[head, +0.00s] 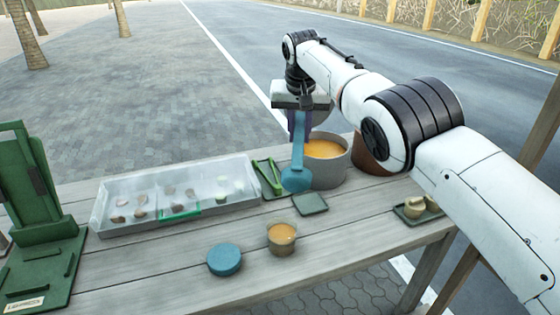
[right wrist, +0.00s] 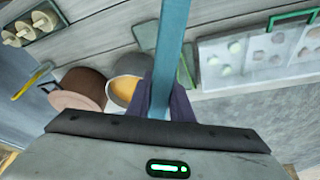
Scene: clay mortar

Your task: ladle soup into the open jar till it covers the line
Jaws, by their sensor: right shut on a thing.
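My right gripper (head: 300,125) is shut on the handle of a blue ladle (head: 296,172), held upright with its bowl low, at the left side of the soup pot. The handle also shows between the fingers in the right wrist view (right wrist: 172,60). The grey pot (head: 328,165) holds orange soup (head: 322,149); it also shows in the right wrist view (right wrist: 130,75). The open jar (head: 282,238) stands nearer the table's front edge, with orange contents inside; I cannot make out its line. The ladle bowl's inside is hidden. My left gripper is not in view.
A blue round lid (head: 224,260) lies left of the jar. A clear-covered case (head: 105,220), a green tray (head: 266,182) and a green square (head: 310,203) lie behind. A brown pot (head: 372,160) and a small tray of pale pieces (head: 417,208) are right. A green stand (head: 40,220) is far left.

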